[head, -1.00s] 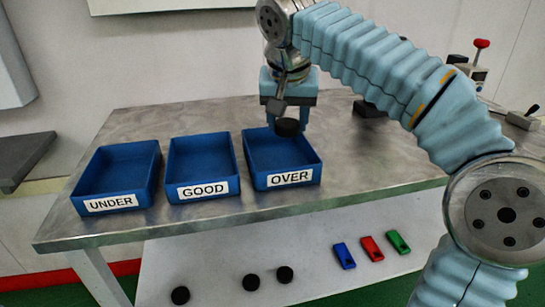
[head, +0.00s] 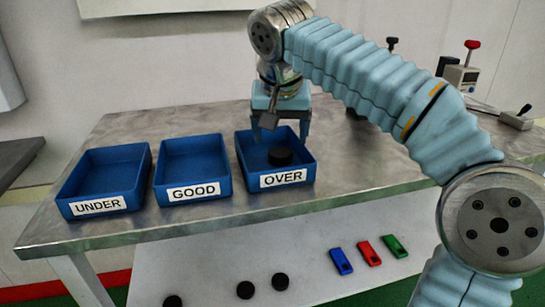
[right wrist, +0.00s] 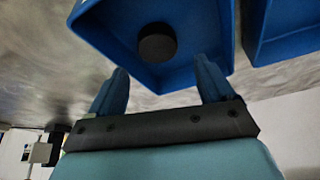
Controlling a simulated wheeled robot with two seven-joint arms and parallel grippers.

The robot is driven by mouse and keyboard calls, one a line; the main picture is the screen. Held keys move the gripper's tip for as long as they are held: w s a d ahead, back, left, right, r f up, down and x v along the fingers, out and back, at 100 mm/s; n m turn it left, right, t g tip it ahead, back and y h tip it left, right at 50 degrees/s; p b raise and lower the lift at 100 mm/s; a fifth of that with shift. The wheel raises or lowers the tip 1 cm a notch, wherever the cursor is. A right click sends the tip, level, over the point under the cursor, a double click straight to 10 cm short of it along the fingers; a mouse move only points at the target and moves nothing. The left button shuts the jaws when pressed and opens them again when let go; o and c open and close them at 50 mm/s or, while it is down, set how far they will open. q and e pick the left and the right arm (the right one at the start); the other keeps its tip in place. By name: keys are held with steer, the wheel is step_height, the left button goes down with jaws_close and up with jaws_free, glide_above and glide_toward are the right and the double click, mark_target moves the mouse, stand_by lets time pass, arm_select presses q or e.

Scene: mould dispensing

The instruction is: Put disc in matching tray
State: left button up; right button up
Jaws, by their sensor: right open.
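A black disc (head: 280,156) lies inside the blue tray labelled OVER (head: 284,180). The disc also shows in the right wrist view (right wrist: 157,43), on the tray floor. My right gripper (head: 282,138) is open and empty above the OVER tray, with the disc apart from its fingers. In the right wrist view both fingers (right wrist: 163,85) are spread wide. The blue trays labelled GOOD (head: 194,191) and UNDER (head: 98,206) stand to the left and look empty. My left gripper is not in view.
Several black discs (head: 280,282) lie on the lower shelf (head: 215,262). Blue (head: 341,261), red (head: 369,253) and green (head: 395,246) blocks lie there too. A device with a red knob (head: 462,70) stands at the back right of the metal table (head: 345,170).

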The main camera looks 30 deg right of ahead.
steer(key=shift+r, duration=0.15)
steer(key=p+v, duration=0.3)
steer(key=v, duration=1)
steer(key=shift+s+r, duration=0.2)
steer(key=shift+a, duration=0.1)
